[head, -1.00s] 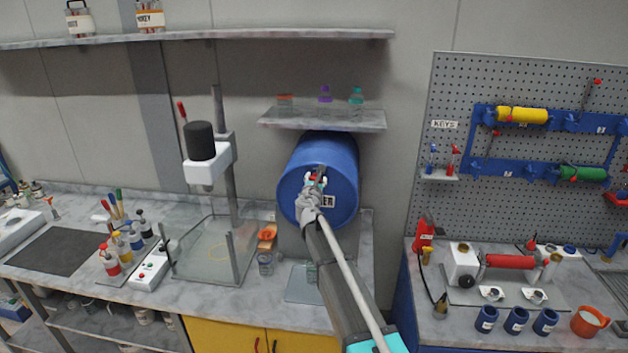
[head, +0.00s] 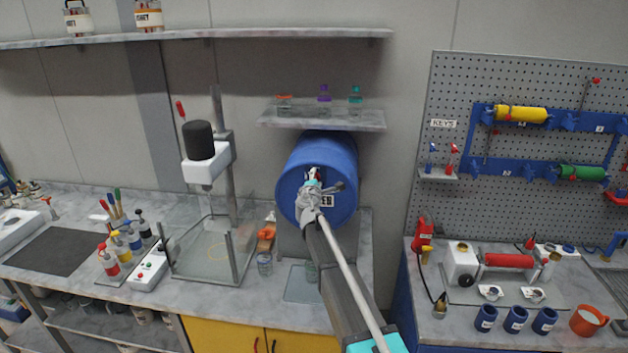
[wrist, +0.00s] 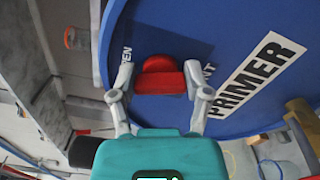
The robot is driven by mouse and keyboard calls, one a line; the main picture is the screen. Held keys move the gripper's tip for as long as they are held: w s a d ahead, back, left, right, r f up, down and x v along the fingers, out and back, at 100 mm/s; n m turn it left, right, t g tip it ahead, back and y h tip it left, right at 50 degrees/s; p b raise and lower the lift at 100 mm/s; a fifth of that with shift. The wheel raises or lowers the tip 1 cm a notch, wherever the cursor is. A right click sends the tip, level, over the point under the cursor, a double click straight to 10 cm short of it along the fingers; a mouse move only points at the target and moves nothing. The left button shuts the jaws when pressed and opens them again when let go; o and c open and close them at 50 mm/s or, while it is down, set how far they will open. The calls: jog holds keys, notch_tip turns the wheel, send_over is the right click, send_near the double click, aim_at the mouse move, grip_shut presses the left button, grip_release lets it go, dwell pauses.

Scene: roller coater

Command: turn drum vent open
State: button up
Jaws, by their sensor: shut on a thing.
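The blue drum (head: 338,158) lies on its side on a stand above the bench, with its round end facing me. In the wrist view, the drum's end (wrist: 225,35) carries a white PRIMER label (wrist: 255,75) and partly hidden lettering. The red drum vent (wrist: 159,76) sits on this face between my two fingers. My gripper (wrist: 160,88) is shut on the vent, with one finger at each side of it. In the head view my gripper (head: 312,184) is at the upper middle of the drum's end and hides most of the vent.
A shelf (head: 330,120) with small bottles is just above the drum. A stand with a black-topped device (head: 205,150) is to the left. An orange item (head: 266,232) and a jar (head: 264,264) are on the bench below.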

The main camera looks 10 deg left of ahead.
jog(key=m, duration=0.4)
jog(key=shift+s+f, duration=0.1)
dwell(0.5)
jog(key=o, duration=1.2)
jog(key=shift+c, duration=0.2)
jog(key=s, duration=1.2)
jog(key=shift+a, duration=0.15)
